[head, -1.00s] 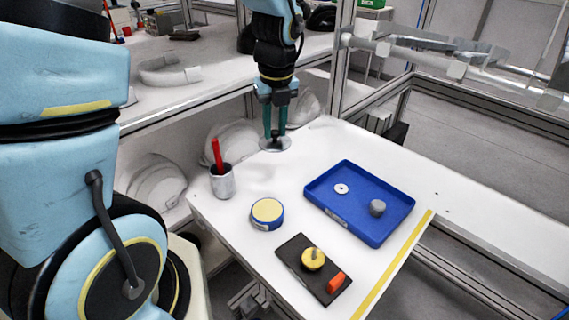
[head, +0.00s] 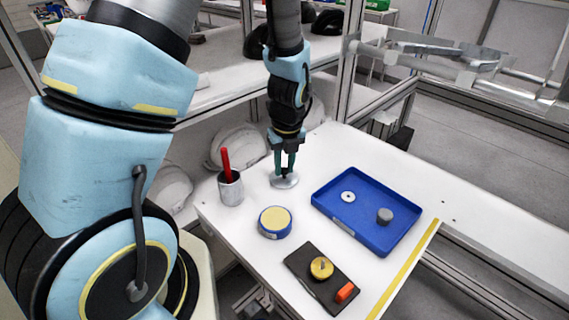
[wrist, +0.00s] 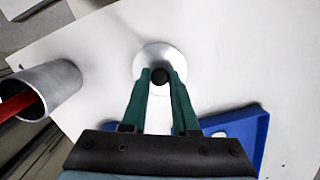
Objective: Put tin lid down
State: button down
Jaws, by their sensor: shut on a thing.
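The tin lid (head: 276,183) is a round, shiny silver disc with a small black knob (wrist: 159,76). My gripper (head: 284,173) is shut on the knob, with its green fingers pointing down. The lid hangs level, low over or on the white table, right of the metal cup; I cannot tell whether it touches the surface. In the wrist view the lid (wrist: 150,55) shows between and beyond the fingertips, with the knob pinched between them.
A metal cup (head: 231,190) with a red stick (head: 226,164) stands close left of the lid. A round blue tin with a cream top (head: 275,221), a blue tray (head: 340,229) and a dark board (head: 302,262) lie nearer. White table (head: 335,150) behind the tray is bare.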

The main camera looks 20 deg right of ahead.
aim_at(287, 182)
jog(key=shift+f, duration=0.15)
jog(key=c, duration=0.7)
grip_release()
jog(key=r, duration=0.4)
jog(key=s+r+b, duration=0.1)
jog(key=r, duration=0.7)
jog(key=shift+s+r, duration=0.15)
jog(key=shift+s, duration=0.1)
